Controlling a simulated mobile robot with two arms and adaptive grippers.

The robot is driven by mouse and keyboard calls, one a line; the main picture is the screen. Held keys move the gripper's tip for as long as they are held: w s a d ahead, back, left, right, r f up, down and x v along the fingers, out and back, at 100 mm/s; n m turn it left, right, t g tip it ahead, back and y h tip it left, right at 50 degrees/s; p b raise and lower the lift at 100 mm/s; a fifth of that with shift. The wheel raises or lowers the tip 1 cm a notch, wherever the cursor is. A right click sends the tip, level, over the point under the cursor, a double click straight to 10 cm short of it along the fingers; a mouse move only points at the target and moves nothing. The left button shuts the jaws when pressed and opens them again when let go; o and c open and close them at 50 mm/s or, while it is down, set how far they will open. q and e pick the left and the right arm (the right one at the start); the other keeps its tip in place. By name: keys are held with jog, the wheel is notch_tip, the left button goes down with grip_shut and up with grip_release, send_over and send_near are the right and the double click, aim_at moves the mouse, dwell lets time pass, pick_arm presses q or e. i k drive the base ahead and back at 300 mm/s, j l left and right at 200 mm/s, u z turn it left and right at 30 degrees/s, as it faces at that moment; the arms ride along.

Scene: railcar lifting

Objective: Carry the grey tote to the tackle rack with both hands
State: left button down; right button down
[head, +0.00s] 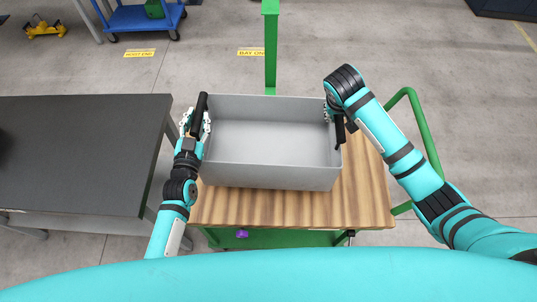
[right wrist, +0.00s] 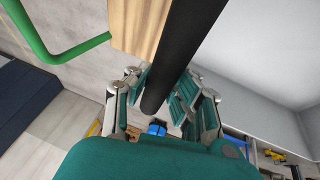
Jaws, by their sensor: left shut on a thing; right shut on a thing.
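The empty grey tote (head: 268,176) is over a wooden-topped green cart (head: 365,200); I cannot tell whether it rests on the top or hangs just above it. My left gripper (head: 201,122) is shut on the black handle (head: 202,101) at the tote's left end. My right gripper (head: 332,112) is shut on the black handle (head: 340,132) at the right end. In the right wrist view the handle (right wrist: 185,45) runs between the fingers of my right gripper (right wrist: 166,92), beside the tote's grey wall (right wrist: 245,60). I cannot make out the tackle rack for certain.
A dark-topped table (head: 75,150) stands close on the left. A green post (head: 270,50) rises behind the tote, and a green rail (head: 415,115) curves along the cart's right side. A blue trolley (head: 140,18) stands at the back left. The floor behind is largely clear.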

aim_at(76, 157)
jog(key=k+j, duration=1.2)
jog(key=k, duration=0.05)
